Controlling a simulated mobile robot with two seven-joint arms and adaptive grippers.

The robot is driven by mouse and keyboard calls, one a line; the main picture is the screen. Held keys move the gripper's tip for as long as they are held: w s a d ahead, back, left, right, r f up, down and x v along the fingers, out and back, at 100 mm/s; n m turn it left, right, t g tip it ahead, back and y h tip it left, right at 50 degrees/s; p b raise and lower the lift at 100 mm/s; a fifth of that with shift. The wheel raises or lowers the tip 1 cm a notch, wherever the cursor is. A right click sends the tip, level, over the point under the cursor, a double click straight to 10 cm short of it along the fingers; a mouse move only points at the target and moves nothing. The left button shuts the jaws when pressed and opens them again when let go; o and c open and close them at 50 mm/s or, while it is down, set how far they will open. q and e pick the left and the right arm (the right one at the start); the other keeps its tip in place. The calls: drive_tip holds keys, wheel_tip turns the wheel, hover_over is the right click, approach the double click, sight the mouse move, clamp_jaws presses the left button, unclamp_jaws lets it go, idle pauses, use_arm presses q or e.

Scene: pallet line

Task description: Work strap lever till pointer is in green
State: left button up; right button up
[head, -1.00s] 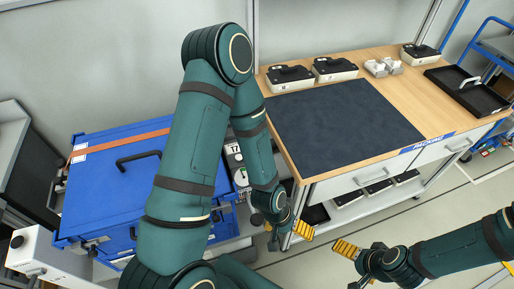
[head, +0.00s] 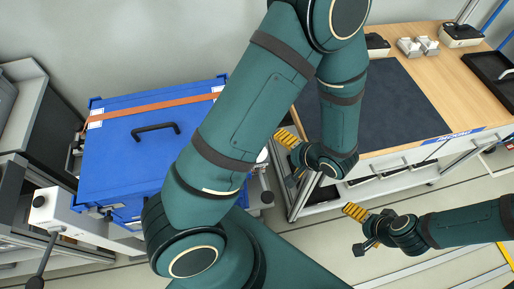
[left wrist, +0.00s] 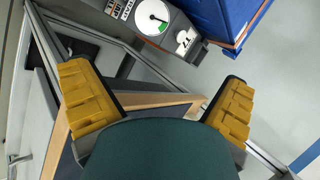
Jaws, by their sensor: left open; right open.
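Blue crates (head: 130,150) stand at the left of the head view, with an orange strap (head: 150,107) across the lid. In the left wrist view, a round white dial (left wrist: 152,17) with a thin dark pointer and a green sector sits on a grey unit beside the blue crate. The pointer's exact place against the green is too small to tell. A dark-knobbed rod (head: 267,197) shows right of the crates; I cannot tell whether it is the strap lever. My left gripper (head: 290,159) is open and empty right of it. My right gripper (head: 357,230) is open and empty over the floor.
A workbench (head: 430,85) with a dark mat (head: 400,110) stands at the right. A grey-white unit (head: 75,218) with a dark-ended rod stands at the front left. My left arm hides the middle of the scene. Floor is clear around my right gripper.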

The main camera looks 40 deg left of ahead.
use_arm(q)
drive_tip(key=b+x, duration=0.2)
drive_tip(key=x, duration=0.7)
drive_tip(key=p+v, duration=0.2)
drive_tip(key=v, duration=0.7)
drive_tip(key=shift+s+d+r, duration=0.15)
drive_tip(key=shift+d+r, duration=0.1)
drive_tip(key=shift+d, duration=0.05)
